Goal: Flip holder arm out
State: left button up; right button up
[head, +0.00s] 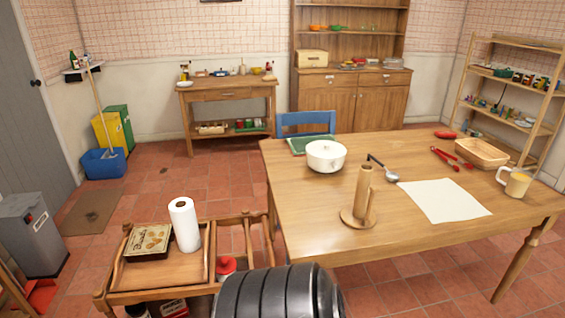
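A wooden paper towel holder (361,195) stands upright near the front edge of the wooden table (300,215). It has a round base and a thick post. A thinner, slightly shorter wooden piece stands close along the post's right side; it looks like the holder arm, folded in, but it is small in the picture. A white paper towel roll (184,225) stands apart from it on the low wooden cart (180,273) at the left. Neither of my grippers is in view.
The tabletop left of the holder is clear.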

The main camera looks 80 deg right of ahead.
aim_at(373, 188)
jog(key=z, duration=3.4)
